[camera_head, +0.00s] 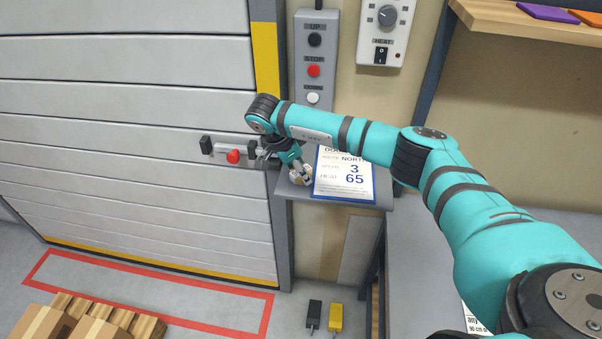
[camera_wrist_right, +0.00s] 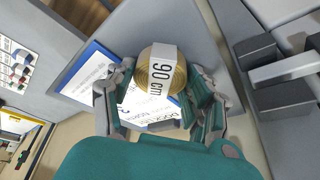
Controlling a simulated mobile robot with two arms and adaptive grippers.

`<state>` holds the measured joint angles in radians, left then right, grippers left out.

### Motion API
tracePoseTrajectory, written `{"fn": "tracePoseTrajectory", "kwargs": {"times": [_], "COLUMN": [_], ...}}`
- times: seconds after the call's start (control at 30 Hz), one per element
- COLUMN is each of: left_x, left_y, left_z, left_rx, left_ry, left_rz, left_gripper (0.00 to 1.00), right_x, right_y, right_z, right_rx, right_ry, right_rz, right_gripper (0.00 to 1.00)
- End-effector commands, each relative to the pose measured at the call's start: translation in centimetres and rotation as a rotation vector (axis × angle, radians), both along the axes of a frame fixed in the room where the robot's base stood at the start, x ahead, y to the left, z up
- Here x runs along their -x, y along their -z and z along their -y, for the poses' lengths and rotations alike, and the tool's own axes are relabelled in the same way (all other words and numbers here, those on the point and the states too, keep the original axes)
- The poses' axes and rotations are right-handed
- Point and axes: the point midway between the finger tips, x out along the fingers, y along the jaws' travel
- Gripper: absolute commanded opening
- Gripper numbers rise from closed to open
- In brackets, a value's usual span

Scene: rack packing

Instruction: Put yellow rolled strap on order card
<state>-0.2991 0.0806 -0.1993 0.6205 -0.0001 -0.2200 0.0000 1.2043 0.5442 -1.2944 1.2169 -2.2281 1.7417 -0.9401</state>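The yellow rolled strap (camera_wrist_right: 150,88), a roll with a white "90 cm" label, sits between the fingers of my right gripper (camera_wrist_right: 158,92) in the right wrist view. The fingers lie against both sides of it. In the head view my right gripper (camera_head: 301,175) is at the left edge of the order card (camera_head: 345,178), a white sheet with a blue border. The card also shows in the right wrist view (camera_wrist_right: 95,75), partly covered by the roll and fingers. I cannot tell whether the roll touches the card. My left gripper is out of view.
The card lies on a small grey wall shelf (camera_head: 386,204). A door latch with a red knob (camera_head: 233,157) is just left of the gripper. A button box (camera_head: 314,60) and a heat dial panel (camera_head: 384,30) hang above. Boxes (camera_head: 40,328) stand on a pallet at lower left.

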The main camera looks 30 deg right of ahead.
Motion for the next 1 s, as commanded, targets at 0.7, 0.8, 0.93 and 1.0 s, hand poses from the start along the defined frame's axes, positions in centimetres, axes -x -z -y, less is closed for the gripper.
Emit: {"fn": "tracePoseTrajectory", "kwargs": {"times": [0.7, 0.8, 0.93, 1.0], "left_x": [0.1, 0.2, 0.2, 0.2], "left_y": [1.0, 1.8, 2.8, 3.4], "left_z": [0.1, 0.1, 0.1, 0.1], "left_rx": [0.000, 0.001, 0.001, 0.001], "left_ry": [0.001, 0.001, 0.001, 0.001], "left_rz": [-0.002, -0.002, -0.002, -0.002], "left_gripper": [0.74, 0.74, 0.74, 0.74], "right_x": [-0.1, -0.1, 0.5, 1.4], "right_y": [-1.2, -2.3, -3.3, -3.4], "right_z": [0.0, 0.0, -1.0, -2.3], "right_rx": [0.000, 0.000, -0.002, -0.001], "right_ry": [0.001, 0.000, -0.006, -0.008], "right_rz": [0.004, 0.004, 0.000, 0.000], "right_gripper": [0.13, 0.13, 0.13, 0.13]}}
